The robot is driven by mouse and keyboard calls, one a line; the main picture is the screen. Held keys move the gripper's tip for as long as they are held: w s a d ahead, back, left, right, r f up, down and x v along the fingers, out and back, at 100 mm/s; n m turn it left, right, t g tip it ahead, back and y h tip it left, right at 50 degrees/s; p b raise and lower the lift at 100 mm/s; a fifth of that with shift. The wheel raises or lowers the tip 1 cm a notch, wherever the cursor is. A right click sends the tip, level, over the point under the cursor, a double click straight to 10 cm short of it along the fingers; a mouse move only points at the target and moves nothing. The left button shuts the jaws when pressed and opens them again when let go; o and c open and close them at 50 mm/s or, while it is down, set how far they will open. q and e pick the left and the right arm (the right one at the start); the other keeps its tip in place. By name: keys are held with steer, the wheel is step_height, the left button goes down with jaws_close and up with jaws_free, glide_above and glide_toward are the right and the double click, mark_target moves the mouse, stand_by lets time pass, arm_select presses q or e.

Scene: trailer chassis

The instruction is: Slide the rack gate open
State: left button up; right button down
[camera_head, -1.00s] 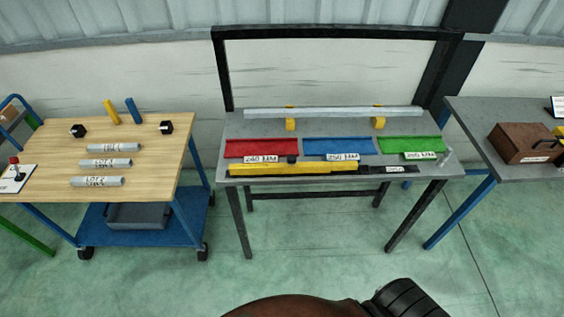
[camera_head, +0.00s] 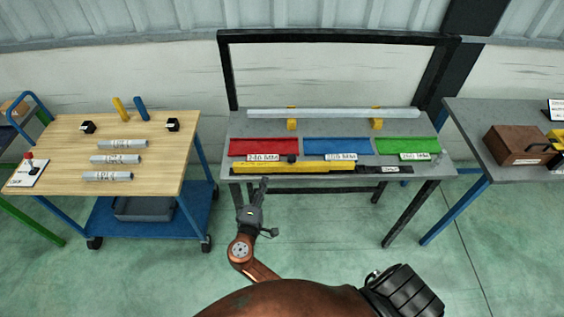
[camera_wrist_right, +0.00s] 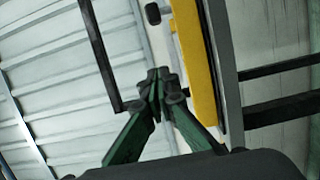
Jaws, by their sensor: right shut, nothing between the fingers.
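The rack gate appears to be the long yellow bar (camera_head: 300,168) along the front edge of the grey bench, with a black knob (camera_head: 292,158) on its top. Its right end meets a dark labelled strip (camera_head: 385,169). My right gripper (camera_head: 264,182) is shut and empty, just in front of and below the bar's left part, apart from it. In the right wrist view, the shut fingertips (camera_wrist_right: 160,82) are beside the yellow bar (camera_wrist_right: 193,55), and the black knob (camera_wrist_right: 152,13) shows beyond them. My left gripper is not in view.
Red (camera_head: 264,147), blue (camera_head: 338,146) and green (camera_head: 403,145) trays lie behind the bar. A long pale rail (camera_head: 335,113) rests on yellow supports. A wooden cart (camera_head: 75,150) with grey tubes stands left. A grey table (camera_head: 480,125) with a brown box (camera_head: 517,146) stands right.

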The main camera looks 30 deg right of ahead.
steer(key=shift+f, duration=0.1)
steer(key=p+x, duration=0.1)
steer(key=x, duration=0.8)
steer(key=shift+w+d, duration=0.15)
steer(key=shift+w, duration=0.05)
steer(key=d, duration=0.1)
steer(key=s+d+p, duration=0.1)
steer(key=d, duration=0.1)
steer(key=shift+s, duration=0.15)
steer(key=shift+s+d, duration=0.25)
steer(key=shift+d, duration=0.15)
steer(key=shift+f, duration=0.1)
